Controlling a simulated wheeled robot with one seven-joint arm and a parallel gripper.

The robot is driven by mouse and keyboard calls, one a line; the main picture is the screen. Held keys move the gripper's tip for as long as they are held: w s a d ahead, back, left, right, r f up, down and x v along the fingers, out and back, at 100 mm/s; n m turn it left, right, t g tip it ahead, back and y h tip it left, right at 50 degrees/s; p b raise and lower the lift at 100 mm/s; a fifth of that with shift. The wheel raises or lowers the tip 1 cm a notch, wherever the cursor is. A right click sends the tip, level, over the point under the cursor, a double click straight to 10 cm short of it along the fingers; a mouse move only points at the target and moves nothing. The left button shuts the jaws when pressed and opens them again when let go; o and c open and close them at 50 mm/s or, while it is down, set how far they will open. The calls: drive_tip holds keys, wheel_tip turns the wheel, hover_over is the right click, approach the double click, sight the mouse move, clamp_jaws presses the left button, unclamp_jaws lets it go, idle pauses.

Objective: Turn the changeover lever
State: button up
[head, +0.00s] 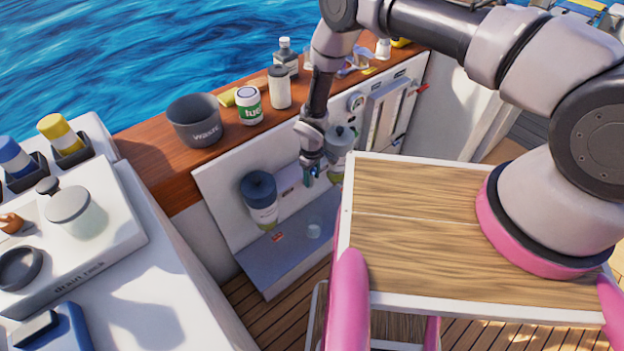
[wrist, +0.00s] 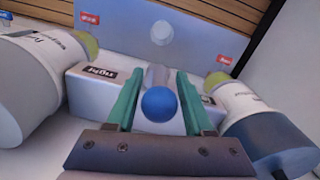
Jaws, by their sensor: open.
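The changeover lever shows in the wrist view as a round blue knob (wrist: 159,104) on a short pale stem. It stands out from a white box (wrist: 95,92) whose label reads "right" on its left part; a second label at the other end is mostly hidden. My gripper (wrist: 161,88) is open, its two green fingers to either side of the knob with gaps visible. Whether the fingers reach past the knob in depth is hard to tell. In the head view my gripper (head: 312,174) is at the white panel between two filters, and the lever is hidden there.
A grey tray (head: 285,245) with a clear cup (head: 314,231) lies below. A wooden ledge above holds a grey bucket (head: 194,120) and several bottles. A wood-topped surface (head: 420,220) is nearby.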

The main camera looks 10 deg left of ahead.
drive_tip(key=shift+f, duration=0.7)
clamp_jaws()
idle(1.0)
